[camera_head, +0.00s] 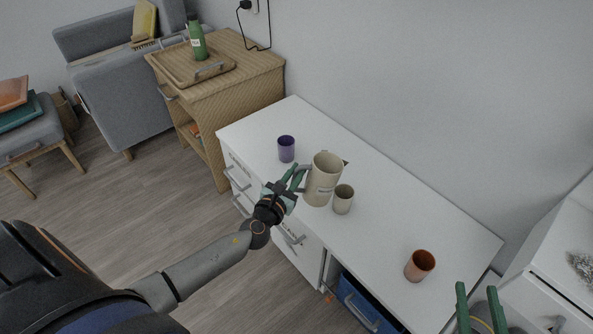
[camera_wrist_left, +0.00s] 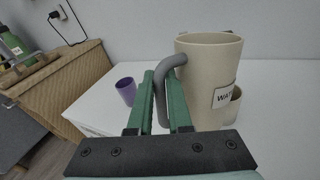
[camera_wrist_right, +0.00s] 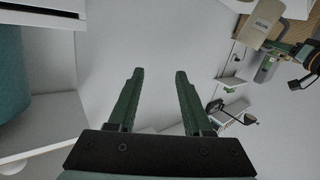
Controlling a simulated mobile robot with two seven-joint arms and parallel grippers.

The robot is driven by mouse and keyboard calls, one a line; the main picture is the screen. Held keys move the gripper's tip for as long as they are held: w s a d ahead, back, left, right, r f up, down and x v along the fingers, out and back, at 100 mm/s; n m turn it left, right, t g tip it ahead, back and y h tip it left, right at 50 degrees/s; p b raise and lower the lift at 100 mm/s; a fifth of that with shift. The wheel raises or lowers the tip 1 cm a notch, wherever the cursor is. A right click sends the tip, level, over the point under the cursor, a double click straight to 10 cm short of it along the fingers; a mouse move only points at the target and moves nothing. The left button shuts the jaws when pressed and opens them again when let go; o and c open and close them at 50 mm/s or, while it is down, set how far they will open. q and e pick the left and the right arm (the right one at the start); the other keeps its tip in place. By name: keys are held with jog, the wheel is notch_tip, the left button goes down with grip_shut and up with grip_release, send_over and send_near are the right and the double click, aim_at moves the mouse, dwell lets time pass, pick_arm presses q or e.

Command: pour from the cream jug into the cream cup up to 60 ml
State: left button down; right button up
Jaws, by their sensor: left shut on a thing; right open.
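The cream jug (camera_head: 323,180) stands out over the white desk, upright or nearly so, with a label on its side. In the left wrist view the jug (camera_wrist_left: 208,75) fills the upper right, its grey handle between my fingers. My left gripper (camera_head: 297,178) is shut on that handle; it also shows in the left wrist view (camera_wrist_left: 166,90). The cream cup (camera_head: 343,199) stands on the desk just right of the jug, partly hidden behind it in the left wrist view (camera_wrist_left: 231,110). I cannot see any liquid level. My right gripper (camera_head: 480,306) is open and empty; it shows in the right wrist view (camera_wrist_right: 157,95).
On the white desk (camera_head: 375,235), a purple cup (camera_head: 286,149) stands left of the jug and an orange-brown cup (camera_head: 420,265) stands toward the right end. A wooden cabinet (camera_head: 235,85) with a tray and green bottle (camera_head: 197,38) adjoins the desk's left end. The desk between the cream and brown cups is clear.

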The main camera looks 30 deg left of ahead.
pick_arm(q)
jog(key=shift+r+p, duration=0.15)
jog(key=shift+p, duration=0.6)
jog(key=shift+m+p, duration=0.3)
jog(key=shift+p, duration=0.1)
jog(key=shift+g+p, duration=0.3)
jog(key=shift+p, duration=0.05)
pick_arm(e)
jog(key=s+f+m+g, duration=0.1)
jog(key=s+f+g, duration=0.2)
jog(key=f, duration=0.4)
jog(key=s+f+g+h, duration=0.1)
jog(key=s+f+g, duration=0.3)
jog(key=f, duration=0.3)
jog(key=shift+s+a+m, duration=0.15)
jog(key=shift+s+m, duration=0.2)
jog(key=shift+m, duration=0.05)
